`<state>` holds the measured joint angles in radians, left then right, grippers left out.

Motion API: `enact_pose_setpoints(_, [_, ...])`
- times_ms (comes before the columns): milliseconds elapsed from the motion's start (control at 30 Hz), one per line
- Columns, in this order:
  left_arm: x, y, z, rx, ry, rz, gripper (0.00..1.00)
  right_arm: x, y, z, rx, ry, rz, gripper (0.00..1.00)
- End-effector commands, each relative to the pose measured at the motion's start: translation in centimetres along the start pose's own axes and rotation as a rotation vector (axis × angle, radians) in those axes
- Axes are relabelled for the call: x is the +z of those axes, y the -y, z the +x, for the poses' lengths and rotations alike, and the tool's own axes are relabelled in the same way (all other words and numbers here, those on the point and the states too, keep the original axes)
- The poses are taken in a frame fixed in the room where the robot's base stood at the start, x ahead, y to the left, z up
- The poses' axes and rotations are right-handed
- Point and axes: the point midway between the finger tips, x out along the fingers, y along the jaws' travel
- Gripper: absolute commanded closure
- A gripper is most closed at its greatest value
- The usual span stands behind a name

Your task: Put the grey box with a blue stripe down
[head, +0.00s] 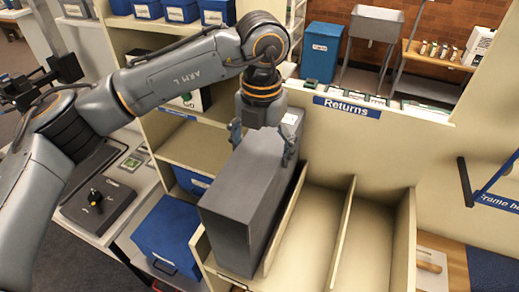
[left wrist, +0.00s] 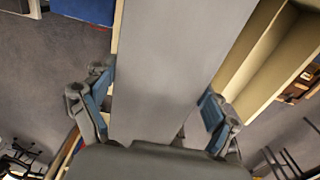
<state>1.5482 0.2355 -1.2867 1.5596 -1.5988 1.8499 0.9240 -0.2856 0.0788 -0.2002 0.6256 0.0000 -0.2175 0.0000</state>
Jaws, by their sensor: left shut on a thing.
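The grey box (head: 243,190) stands upright in or just over the leftmost slot of the cream divided rack (head: 350,222) under the "Returns" sign. Its lower end is hidden, so I cannot tell whether it rests on the slot floor. No blue stripe shows on its visible faces. My left gripper (head: 262,138) is above the box, with its fingers shut on the box's two sides. In the left wrist view the box (left wrist: 170,60) fills the middle between the blue finger pads of the gripper (left wrist: 155,112). My right gripper is not in view.
Thin dividers separate the box from two empty slots on its right. A blue box (head: 168,238) stands on the left, near a counter with a dark device (head: 97,208). The "Returns" sign (head: 347,106) marks the panel behind. A blue-framed rail (head: 492,190) is at the right.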

Motion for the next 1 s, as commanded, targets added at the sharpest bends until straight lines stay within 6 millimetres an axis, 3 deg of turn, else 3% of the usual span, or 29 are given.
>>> enact_pose_setpoints(200, [0.1, 0.0, 0.1, -0.001, 0.003, 0.000, 0.77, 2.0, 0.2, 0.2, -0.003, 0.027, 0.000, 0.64])
enact_pose_setpoints(233, [0.0, 0.0, 0.3, 0.000, 0.000, 0.000, 0.12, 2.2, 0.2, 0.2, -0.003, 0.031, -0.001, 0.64])
enact_pose_setpoints(300, [0.0, 0.0, 0.2, 0.000, 0.000, 0.000, 0.00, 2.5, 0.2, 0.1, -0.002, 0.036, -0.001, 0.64])
enact_pose_setpoints(767, [0.1, 0.0, -0.3, 0.000, 0.002, -0.001, 0.00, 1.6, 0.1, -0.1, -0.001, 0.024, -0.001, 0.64])
enact_pose_setpoints(1000, [0.1, 0.0, -4.6, 0.001, 0.005, -0.001, 0.00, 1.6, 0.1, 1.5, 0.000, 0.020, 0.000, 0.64])
